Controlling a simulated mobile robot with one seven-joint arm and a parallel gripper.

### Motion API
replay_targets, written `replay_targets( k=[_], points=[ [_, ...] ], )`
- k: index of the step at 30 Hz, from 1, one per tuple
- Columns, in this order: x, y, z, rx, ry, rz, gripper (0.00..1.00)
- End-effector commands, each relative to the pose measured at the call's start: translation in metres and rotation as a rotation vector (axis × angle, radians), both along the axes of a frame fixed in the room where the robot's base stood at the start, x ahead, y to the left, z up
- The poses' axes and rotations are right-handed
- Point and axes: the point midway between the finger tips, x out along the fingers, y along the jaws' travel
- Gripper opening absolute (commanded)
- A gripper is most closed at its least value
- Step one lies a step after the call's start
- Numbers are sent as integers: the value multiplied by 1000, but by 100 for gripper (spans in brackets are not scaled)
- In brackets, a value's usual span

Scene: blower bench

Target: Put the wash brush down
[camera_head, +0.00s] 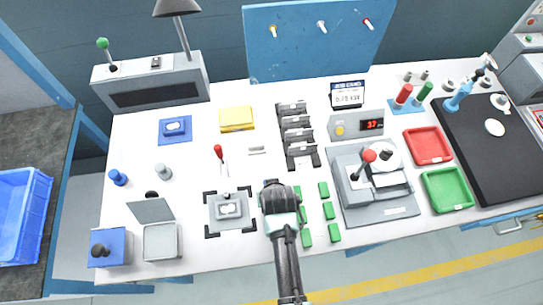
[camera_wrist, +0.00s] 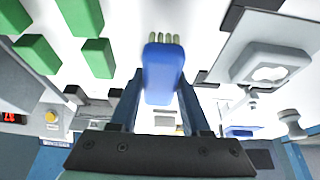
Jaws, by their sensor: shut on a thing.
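The wash brush (camera_wrist: 163,66) shows in the wrist view as a blue block with a row of short pale bristles at its far end. My gripper (camera_wrist: 160,88) is shut on it, one finger on each side. In the head view my gripper (camera_head: 278,198) is over the white bench, between the grey fixture plate and the green blocks. My wrist hides the brush there. I cannot tell whether the brush touches the bench top.
The grey fixture plate (camera_head: 229,211) with a pale part lies close on the left. Several green blocks (camera_head: 328,210) lie close on the right, with the grey lever press (camera_head: 376,195) beyond them. Black holders (camera_head: 298,135) stand behind. A red-knobbed lever (camera_head: 219,152) rises behind the fixture.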

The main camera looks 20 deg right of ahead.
Motion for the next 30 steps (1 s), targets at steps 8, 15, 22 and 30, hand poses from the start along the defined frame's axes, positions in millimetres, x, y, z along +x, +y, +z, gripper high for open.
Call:
replay_targets(
  k=[8, 15, 22, 30],
  points=[
    [0, 0, -3, 0, 0, 0, 74],
    [0, 0, -3, 0, 0, 0, 77],
    [-2, 1, 7, 0, -1, 0, 77],
    [-19, 6, 47, -1, -2, 1, 77]
  ],
)
